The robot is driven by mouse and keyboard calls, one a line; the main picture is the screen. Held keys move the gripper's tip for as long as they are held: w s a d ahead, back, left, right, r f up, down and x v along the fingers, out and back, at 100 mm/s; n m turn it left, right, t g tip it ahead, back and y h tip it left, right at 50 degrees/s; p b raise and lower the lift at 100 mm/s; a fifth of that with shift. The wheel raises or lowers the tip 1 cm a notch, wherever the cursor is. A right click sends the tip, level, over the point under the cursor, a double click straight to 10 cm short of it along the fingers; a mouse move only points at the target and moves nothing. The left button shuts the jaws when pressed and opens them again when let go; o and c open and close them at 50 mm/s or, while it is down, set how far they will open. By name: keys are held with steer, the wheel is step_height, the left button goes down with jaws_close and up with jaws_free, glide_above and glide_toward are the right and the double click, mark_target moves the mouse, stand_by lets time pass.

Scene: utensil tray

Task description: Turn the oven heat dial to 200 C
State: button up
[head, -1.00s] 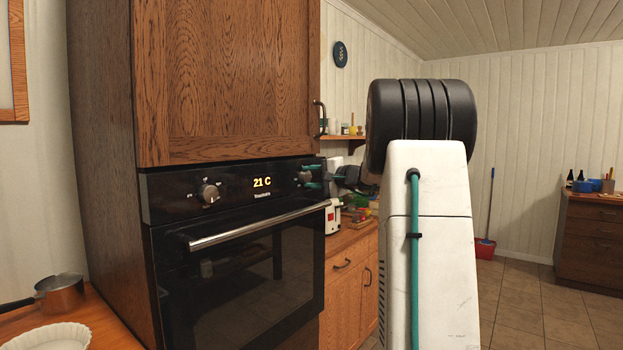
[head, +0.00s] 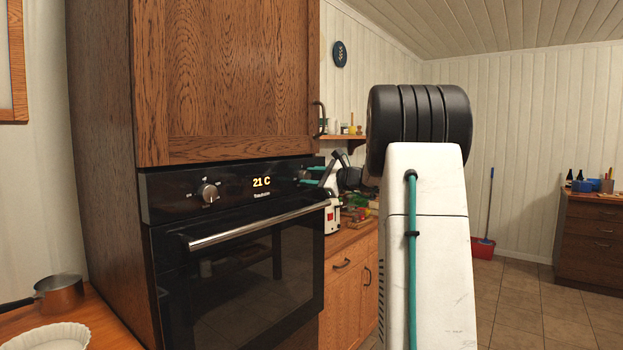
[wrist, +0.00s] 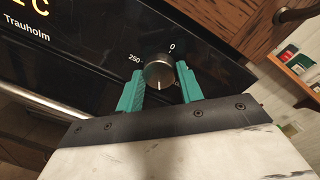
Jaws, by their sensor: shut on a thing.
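The heat dial (wrist: 159,74) is a round metal knob on the black oven panel, with the marks 0 and 250 showing beside it in the wrist view. My gripper (wrist: 161,71) has its teal fingers on both sides of the dial, shut on it. A pale line shows on the lower part of the knob, but its exact setting is hard to read. In the head view, my gripper (head: 321,173) is at the right end of the oven panel and largely covers the dial. The oven display (head: 262,182) reads 21 C.
Another knob (head: 208,193) is at the left of the panel. The oven door handle (head: 255,226) sticks out below, and a wooden cabinet (head: 230,80) is above. A cluttered counter (head: 347,238) lies right of the oven. A saucepan (head: 60,294) stands at lower left.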

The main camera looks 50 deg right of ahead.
steer(key=m, duration=0.6)
steer(key=shift+f, duration=0.2)
steer(key=m, duration=0.5)
steer(key=shift+m+t, duration=0.3)
steer(key=shift+t, duration=0.1)
steer(key=shift+f, duration=0.1)
steer(key=o, duration=1)
steer(key=s, duration=0.5)
steer(key=s+d, duration=0.1)
steer(key=s, duration=0.1)
steer(key=shift+s, duration=0.4)
